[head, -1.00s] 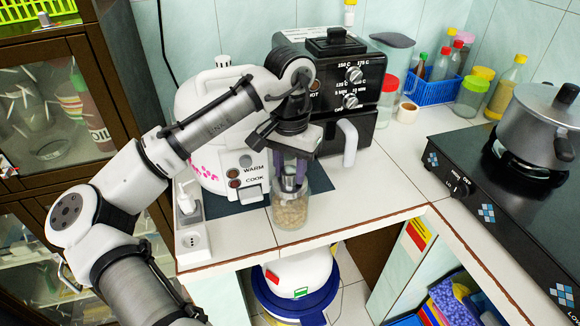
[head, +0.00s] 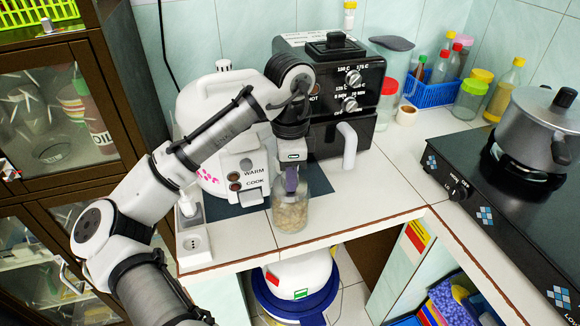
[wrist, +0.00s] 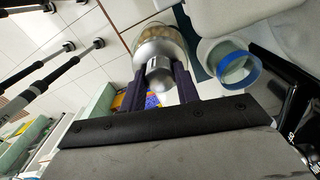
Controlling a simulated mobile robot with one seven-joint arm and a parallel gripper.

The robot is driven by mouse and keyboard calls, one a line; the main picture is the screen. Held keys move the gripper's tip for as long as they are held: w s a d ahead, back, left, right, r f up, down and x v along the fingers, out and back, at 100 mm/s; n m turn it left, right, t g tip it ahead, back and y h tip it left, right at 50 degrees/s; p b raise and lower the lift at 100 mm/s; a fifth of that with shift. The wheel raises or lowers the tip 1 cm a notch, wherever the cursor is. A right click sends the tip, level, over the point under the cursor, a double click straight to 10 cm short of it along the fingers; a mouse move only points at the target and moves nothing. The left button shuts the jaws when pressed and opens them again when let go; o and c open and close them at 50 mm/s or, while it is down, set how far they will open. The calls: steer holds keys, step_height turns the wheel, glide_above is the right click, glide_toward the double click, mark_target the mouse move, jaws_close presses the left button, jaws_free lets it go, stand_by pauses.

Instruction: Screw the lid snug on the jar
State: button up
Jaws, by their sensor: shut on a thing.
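The clear glass jar (head: 291,214) with beige contents stands upright near the front edge of the tiled counter, in front of the white cooker. My gripper (head: 290,181) points straight down over the jar's mouth. In the wrist view the jar (wrist: 153,32) is at the top, with a silver lid (wrist: 155,49) and its raised knob over the mouth. My gripper's two dark fingers (wrist: 158,80) are on either side of the knob, shut on it. In the head view my fingers hide the lid. I cannot tell whether the lid is fully seated on the rim.
The white cooker (head: 205,130) and black air fryer (head: 335,95) stand close behind the jar. A socket strip (head: 192,240) lies left of it. The stove (head: 500,210) with a pot (head: 540,120) is at right. The counter right of the jar is clear.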

steer(key=shift+f+m+p, duration=0.1)
steer(key=shift+m+p, duration=0.45)
steer(key=shift+m, duration=0.65)
steer(key=o, duration=1.1)
steer(key=shift+c, duration=0.6)
step_height(320, 180, up, 6)
steer(key=p, duration=0.7)
step_height(320, 180, up, 14)
steer(key=shift+b, duration=0.45)
